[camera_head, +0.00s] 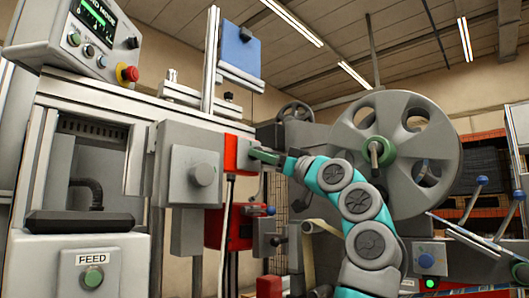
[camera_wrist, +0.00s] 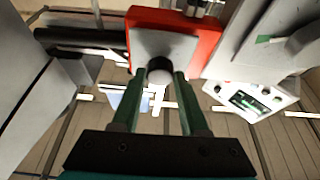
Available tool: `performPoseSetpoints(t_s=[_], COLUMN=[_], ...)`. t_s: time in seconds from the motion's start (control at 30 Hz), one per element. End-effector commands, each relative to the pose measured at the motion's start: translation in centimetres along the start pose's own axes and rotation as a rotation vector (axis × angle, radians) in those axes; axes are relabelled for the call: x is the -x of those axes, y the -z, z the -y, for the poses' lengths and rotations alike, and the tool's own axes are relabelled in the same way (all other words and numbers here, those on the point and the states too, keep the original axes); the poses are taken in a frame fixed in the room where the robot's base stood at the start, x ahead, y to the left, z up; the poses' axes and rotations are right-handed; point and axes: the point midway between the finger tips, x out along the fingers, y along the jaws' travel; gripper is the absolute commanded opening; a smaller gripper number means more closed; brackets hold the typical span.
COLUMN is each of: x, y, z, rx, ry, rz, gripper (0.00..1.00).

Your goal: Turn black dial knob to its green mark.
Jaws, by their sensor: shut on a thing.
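My gripper (camera_head: 262,156) has green fingers and reaches left to a red box with a grey front plate. In the wrist view my gripper (camera_wrist: 159,78) is shut on the small round black dial knob (camera_wrist: 158,67) at that plate. The knob looks dark near the plate and pale at its lit end, and the fingers hide its sides. In the head view the knob is hidden behind the fingertips. I cannot make out its green mark or which way the knob points. The red box (camera_head: 230,153) also shows at the top of the wrist view (camera_wrist: 203,42).
A grey box with a round grey knob (camera_head: 203,174) stands just left of the red box. A control panel (camera_head: 100,40) with a red stop button is at upper left. A large grey reel (camera_head: 440,150) stands behind my arm. A FEED button (camera_head: 92,277) is at lower left.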

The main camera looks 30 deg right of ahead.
Motion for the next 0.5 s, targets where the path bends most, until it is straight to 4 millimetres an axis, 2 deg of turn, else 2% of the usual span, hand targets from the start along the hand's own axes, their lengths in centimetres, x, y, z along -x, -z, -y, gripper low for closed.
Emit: performPoseSetpoints(t_s=[0.5], x=[-0.05], y=[0.08], z=[0.04], rx=[0.032], ry=[0.014], rz=[-0.002], gripper=[0.0])
